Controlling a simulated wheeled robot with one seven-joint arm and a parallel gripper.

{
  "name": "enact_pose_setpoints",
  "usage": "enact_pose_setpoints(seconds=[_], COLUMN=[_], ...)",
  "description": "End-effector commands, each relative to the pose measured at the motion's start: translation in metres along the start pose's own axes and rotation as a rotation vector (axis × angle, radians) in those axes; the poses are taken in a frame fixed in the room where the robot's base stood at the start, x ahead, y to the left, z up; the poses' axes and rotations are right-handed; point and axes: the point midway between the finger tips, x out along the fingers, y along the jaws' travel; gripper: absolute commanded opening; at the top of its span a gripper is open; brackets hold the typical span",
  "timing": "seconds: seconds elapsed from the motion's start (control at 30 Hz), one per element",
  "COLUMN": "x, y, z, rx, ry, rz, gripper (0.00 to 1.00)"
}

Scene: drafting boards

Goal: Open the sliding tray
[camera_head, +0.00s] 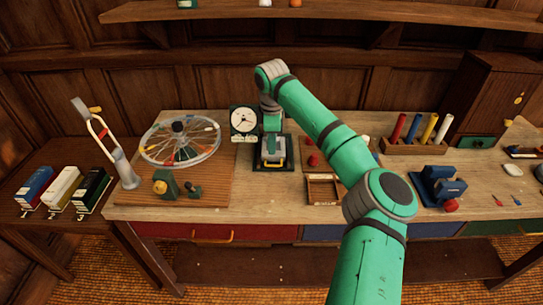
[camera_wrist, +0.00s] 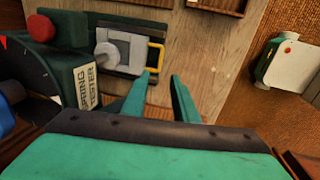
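The spring tester has a round white dial (camera_head: 243,121) and a dark green base, with a label (camera_wrist: 86,86) in the wrist view. On its base is the grey sliding tray (camera_wrist: 122,46), with a yellow handle (camera_wrist: 157,57) along its outer edge. In the head view the handle (camera_head: 271,164) faces the bench front. The tray appears to lie within the base. My gripper (camera_wrist: 164,76) is open and empty, its two green fingers just beyond the handle's lower end in the wrist view. I cannot tell whether a finger touches the handle. In the head view the fingers are not clearly visible.
A spoked wheel (camera_head: 180,141) on a board stands left of the tester. A wooden compartment box (camera_head: 322,189) lies to its right, partly behind my arm. A blue vise-like tool (camera_head: 439,186) and a rack of coloured tubes (camera_head: 414,147) are farther right. Bare bench lies before the tester.

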Motion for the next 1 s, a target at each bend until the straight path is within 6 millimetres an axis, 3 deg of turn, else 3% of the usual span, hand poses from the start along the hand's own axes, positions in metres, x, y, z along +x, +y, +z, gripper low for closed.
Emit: enact_pose_setpoints(seconds=[0.4,0.6,1.0], x=[0.069,0.093,0.102], y=[-0.001,0.0,0.0], z=[0.0,-0.001,-0.001], rx=[0.001,0.001,0.001], ry=[0.0,0.001,0.002], rz=[-0.002,-0.001,0.0], gripper=[0.26,0.26,0.26])
